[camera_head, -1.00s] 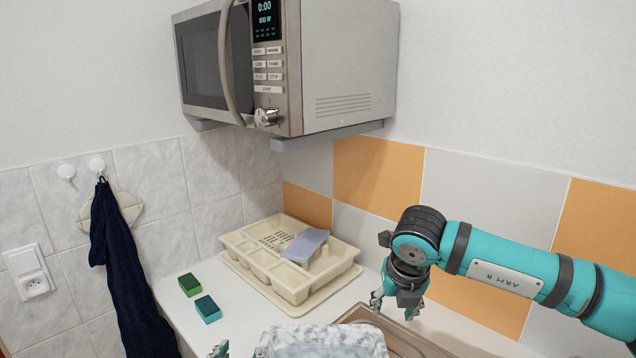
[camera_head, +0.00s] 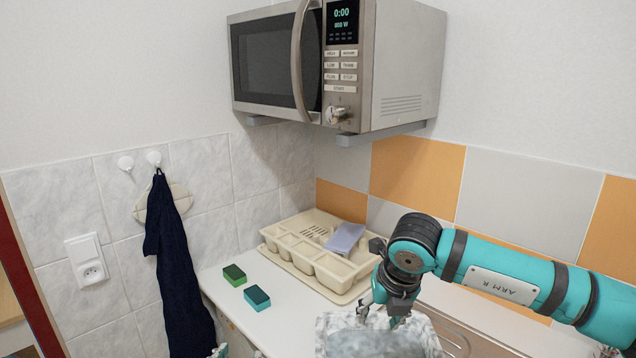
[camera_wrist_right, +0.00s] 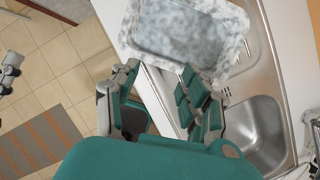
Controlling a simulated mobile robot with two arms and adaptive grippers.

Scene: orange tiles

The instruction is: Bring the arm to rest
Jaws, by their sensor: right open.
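My right arm comes in from the right in the head view. Its gripper (camera_head: 385,312) points down over the counter, just behind a grey-white marbled tray (camera_head: 326,330). The right wrist view shows the gripper's fingers (camera_wrist_right: 162,78) apart with nothing between them. The marbled tray (camera_wrist_right: 238,50) lies just past the fingertips there; whether they touch it I cannot tell. Of my left gripper (camera_head: 220,351) only a small tip shows at the bottom edge of the head view, so its jaws are hidden.
A cream cutlery tray (camera_head: 300,262) with a lilac cloth (camera_head: 345,238) stands in the counter corner. A green sponge (camera_head: 234,275) and a teal sponge (camera_head: 257,298) lie nearby. A steel sink (camera_wrist_right: 262,125) is right. A microwave (camera_head: 400,70) hangs above; a dark towel (camera_head: 178,265) hangs left.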

